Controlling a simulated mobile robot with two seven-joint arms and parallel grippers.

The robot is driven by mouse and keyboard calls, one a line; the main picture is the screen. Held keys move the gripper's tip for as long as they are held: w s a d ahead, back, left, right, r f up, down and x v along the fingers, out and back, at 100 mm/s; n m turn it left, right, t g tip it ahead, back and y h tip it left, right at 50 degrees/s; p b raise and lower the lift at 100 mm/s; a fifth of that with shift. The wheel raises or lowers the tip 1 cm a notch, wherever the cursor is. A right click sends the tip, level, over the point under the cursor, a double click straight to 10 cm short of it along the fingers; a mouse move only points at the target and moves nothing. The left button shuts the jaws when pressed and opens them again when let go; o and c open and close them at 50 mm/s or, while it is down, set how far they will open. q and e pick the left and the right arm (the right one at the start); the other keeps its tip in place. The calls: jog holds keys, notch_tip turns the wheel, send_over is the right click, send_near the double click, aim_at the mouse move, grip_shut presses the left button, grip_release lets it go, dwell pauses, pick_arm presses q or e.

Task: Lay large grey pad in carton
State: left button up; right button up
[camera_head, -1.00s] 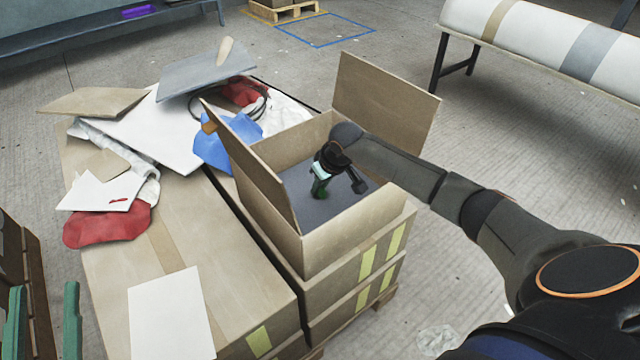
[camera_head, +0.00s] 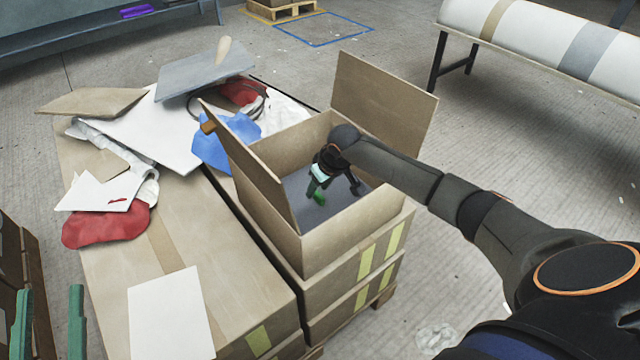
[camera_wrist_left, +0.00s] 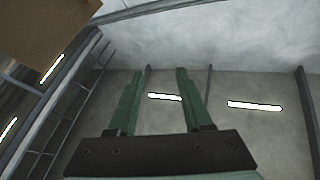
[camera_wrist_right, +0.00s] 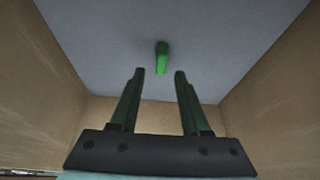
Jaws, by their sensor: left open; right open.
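A large grey pad (camera_head: 298,190) lies flat at the bottom of the open carton (camera_head: 352,226). It fills most of the floor there, and part is hidden by my right arm. In the right wrist view the grey pad (camera_wrist_right: 105,45) spans between the brown carton walls, with a small bright green piece (camera_wrist_right: 161,56) on it ahead of the fingertips. My right gripper (camera_head: 319,198) is inside the carton, open and empty, pointing down above the pad. My left gripper (camera_head: 47,322) is open and empty at the lower left, away from the carton; its wrist view shows the ceiling.
The carton's raised flaps (camera_head: 385,100) stand left and back right. Large boxes beside it carry a red cloth (camera_head: 105,222), a blue cloth (camera_head: 215,150), white sheets (camera_head: 172,315) and a grey slab (camera_head: 205,75). A rack with a white roll (camera_head: 545,45) stands back right.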

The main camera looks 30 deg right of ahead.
aim_at(323, 199)
notch_tip(323, 199, up, 2)
jog(key=shift+s+r, duration=0.1)
jog(key=p+v, duration=0.1)
jog(key=v, duration=0.3)
jog(key=shift+p, duration=0.4)
pick_arm(q)
notch_tip(323, 199, down, 21)
jog(key=s+a+n+g+y+p, duration=0.1)
jog(key=n+g+y, duration=0.3)
jog(key=g, duration=0.4)
jog(key=shift+s+g+y+p, duration=0.3)
jog(key=shift+s+y+p, duration=0.15)
jog(key=shift+p, duration=0.1)
pick_arm(e)
jog(key=v, duration=0.7)
